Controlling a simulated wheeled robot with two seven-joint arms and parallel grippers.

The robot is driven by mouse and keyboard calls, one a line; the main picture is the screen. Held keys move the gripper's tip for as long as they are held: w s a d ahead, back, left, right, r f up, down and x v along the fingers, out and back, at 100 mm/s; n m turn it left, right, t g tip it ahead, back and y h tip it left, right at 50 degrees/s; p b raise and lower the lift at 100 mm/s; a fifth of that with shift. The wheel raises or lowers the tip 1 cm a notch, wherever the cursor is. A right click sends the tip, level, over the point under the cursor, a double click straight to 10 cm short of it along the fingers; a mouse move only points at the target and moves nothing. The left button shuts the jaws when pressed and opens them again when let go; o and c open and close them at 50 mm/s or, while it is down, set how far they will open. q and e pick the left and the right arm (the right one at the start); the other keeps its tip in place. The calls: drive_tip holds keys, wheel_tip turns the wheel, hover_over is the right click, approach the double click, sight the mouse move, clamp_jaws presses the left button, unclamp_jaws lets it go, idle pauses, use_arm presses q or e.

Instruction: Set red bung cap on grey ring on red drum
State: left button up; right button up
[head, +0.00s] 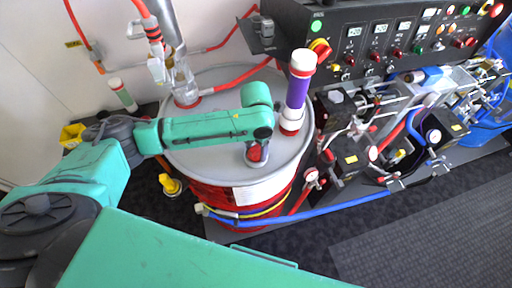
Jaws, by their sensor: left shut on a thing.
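The red drum (222,196) stands in the middle, with a grey lid (212,88) on top. My left arm reaches in from the left over the lid. Its gripper (257,158) points down near the lid's front right part and is shut on the red bung cap (257,153), which shows between the grey fingers. The grey ring cannot be made out; the gripper and arm may hide it. I cannot tell whether the cap touches anything below. My right gripper is not in view.
A purple and white cylinder (299,88) stands upright on the lid, just right of my gripper. A clear pipe fitting (184,82) enters the lid at the back left. A black control panel (385,38) and pumps with hoses (350,155) crowd the right. Dark floor (420,240) is clear at front right.

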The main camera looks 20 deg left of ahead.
use_arm(q)
drive_tip(key=shift+r, duration=0.15)
drive_tip(key=shift+r+p, duration=0.5)
drive_tip(key=shift+r, duration=0.2)
drive_tip(key=shift+f+b, duration=0.5)
drive_tip(key=shift+f, duration=0.3)
drive_tip(key=o, duration=1.1)
